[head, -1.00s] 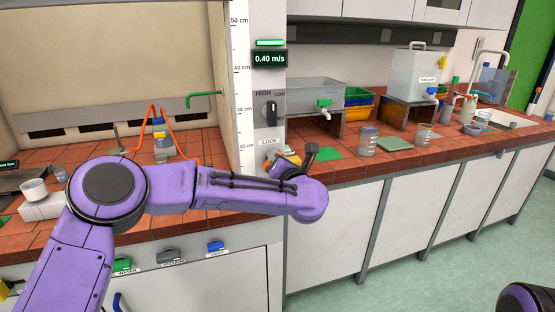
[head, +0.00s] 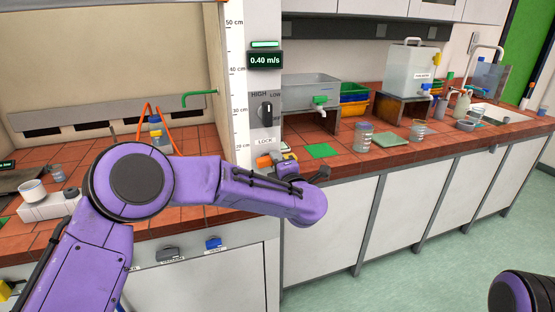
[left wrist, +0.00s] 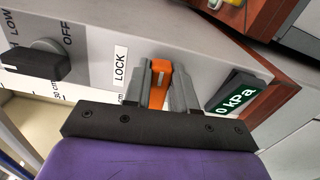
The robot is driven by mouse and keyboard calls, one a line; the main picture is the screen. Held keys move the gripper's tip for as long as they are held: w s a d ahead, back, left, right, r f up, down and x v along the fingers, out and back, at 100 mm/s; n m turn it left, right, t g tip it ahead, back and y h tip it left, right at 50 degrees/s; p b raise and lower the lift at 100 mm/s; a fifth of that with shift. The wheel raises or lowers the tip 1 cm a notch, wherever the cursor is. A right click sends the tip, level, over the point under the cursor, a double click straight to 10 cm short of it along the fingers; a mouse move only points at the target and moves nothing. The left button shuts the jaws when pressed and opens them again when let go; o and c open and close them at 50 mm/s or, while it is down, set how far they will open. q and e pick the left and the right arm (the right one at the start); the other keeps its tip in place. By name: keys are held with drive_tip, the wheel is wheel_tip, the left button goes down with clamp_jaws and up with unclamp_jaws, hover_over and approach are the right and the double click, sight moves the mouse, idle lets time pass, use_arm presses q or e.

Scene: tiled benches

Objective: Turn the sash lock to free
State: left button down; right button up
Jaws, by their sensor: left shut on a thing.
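The sash lock is an orange handle (head: 263,161) under the LOCK label (head: 265,142) on the grey post of the fume hood. In the left wrist view the orange handle (left wrist: 158,84) stands between the two grey fingers of my left gripper (left wrist: 162,88), beside the LOCK label (left wrist: 119,66). My left gripper (head: 274,159) is shut on this handle. Part of the handle is hidden by the fingers, and its exact turn is hard to tell. My right gripper is out of view.
A black HIGH/LOW/OFF knob (head: 267,111) sits just above the lock, with a 0.40 m/s display (head: 265,60) higher up. A dark kPa display (left wrist: 236,94) is close beside the fingers. Jars, including one glass jar (head: 363,137), stand on the tiled bench to the right.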

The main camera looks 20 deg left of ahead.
use_arm(q)
drive_tip(key=shift+m, duration=0.5)
drive_tip(key=c, duration=0.9)
unclamp_jaws()
drive_tip(key=shift+f, duration=0.1)
drive_tip(key=b+v, duration=0.2)
drive_tip(key=v, duration=0.8)
drive_tip(key=shift+s+d+b, duration=0.15)
drive_tip(key=shift+d+b, duration=0.1)
drive_tip(key=shift+b, duration=0.1)
